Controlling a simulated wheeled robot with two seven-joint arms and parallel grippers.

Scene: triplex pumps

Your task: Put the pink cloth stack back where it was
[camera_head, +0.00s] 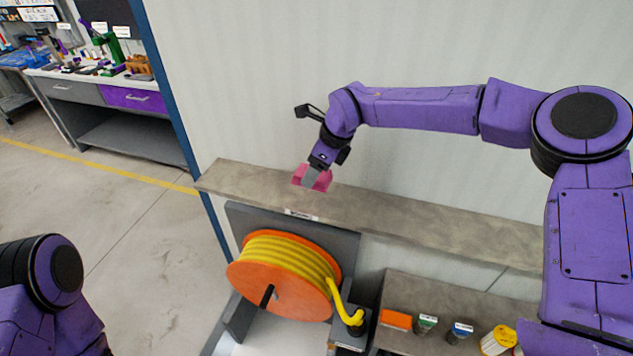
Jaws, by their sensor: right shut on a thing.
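The pink cloth stack (324,181) is at the grey-brown shelf (390,215) along the wall, towards the shelf's left part. My right gripper (312,176) points down and is shut on the pink cloth stack, which shows on both sides of the fingers. I cannot tell whether the stack touches the shelf top or hangs just above it. Of my left arm only purple and black links show at the lower left; its gripper is out of view.
Below the shelf stands an orange reel (265,290) with yellow hose (290,258). A lower ledge at right holds an orange block (395,320), small labelled items and a yellow-topped container (498,339). The shelf top right of the stack is bare. A workbench (110,95) stands far left.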

